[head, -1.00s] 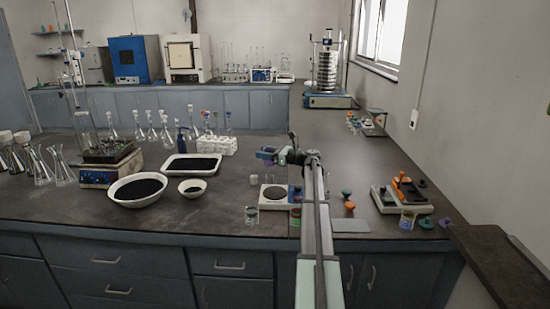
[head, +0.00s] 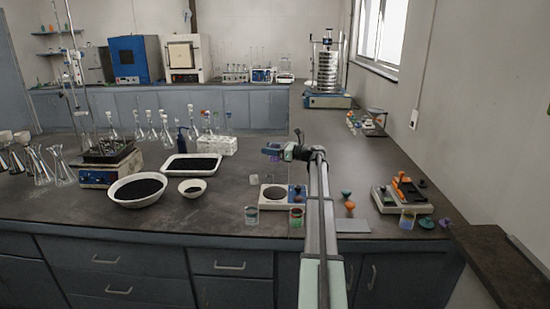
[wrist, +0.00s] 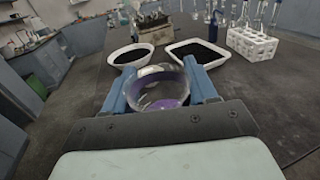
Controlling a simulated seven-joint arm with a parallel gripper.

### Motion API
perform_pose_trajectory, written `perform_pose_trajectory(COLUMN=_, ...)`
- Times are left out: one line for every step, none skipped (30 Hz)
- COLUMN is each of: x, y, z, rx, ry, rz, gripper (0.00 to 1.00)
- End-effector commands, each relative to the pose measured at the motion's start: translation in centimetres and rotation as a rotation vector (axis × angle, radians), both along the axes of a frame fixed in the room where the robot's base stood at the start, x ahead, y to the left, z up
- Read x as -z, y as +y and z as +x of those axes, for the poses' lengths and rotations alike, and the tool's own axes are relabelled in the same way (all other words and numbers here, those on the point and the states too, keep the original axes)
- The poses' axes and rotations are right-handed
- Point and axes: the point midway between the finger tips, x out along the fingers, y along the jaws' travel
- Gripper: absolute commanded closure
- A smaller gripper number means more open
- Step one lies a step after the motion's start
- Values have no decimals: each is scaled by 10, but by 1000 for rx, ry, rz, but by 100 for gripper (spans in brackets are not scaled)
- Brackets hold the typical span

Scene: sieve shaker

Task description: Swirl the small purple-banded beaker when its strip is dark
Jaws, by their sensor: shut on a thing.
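My gripper (wrist: 162,92) is shut on the small purple-banded beaker (wrist: 160,86). The wrist view shows the clear glass between the two blue fingers, with purple low on its wall. In the head view my gripper (head: 272,151) is above the bench, just beyond a pale square device with a round top (head: 273,197). The beaker is too small there to make out clearly. I cannot make out a strip or how dark it is in either view.
Black-filled bowls (head: 138,189) and a white tray (head: 192,167) lie left.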

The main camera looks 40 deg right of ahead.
Motion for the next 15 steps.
perform_pose_trajectory(x=-4, y=0, z=0, rx=0, ry=0, rz=-1, gripper=76)
perform_pose_trajectory(x=-6, y=0, z=0, rx=0, ry=0, rz=-1, gripper=76)
perform_pose_trajectory(x=-9, y=0, z=0, rx=0, ry=0, rz=-1, gripper=76)
perform_pose_trajectory(x=-12, y=0, z=0, rx=0, ry=0, rz=-1, gripper=76)
perform_pose_trajectory(x=-14, y=0, z=0, rx=0, ry=-1, rz=-2, gripper=76)
perform_pose_trajectory(x=-17, y=0, z=0, rx=0, ry=-1, rz=-2, gripper=76)
perform_pose_trajectory(x=-20, y=0, z=0, rx=0, ry=-1, rz=-2, gripper=76)
perform_pose_trajectory(x=-22, y=0, z=0, rx=0, ry=-1, rz=-2, gripper=76)
perform_pose_trajectory(x=-25, y=0, z=0, rx=0, ry=0, rz=-1, gripper=76)
perform_pose_trajectory(x=-28, y=0, z=0, rx=0, ry=0, rz=-1, gripper=76)
perform_pose_trajectory(x=-30, y=0, z=0, rx=0, ry=0, rz=-1, gripper=76)
perform_pose_trajectory(x=-33, y=0, z=0, rx=0, ry=0, rz=-1, gripper=76)
perform_pose_trajectory(x=-35, y=0, z=0, rx=0, ry=0, rz=-1, gripper=76)
perform_pose_trajectory(x=-36, y=0, z=0, rx=0, ry=0, rz=-1, gripper=76)
perform_pose_trajectory(x=-38, y=0, z=0, rx=0, ry=0, rz=-1, gripper=76)
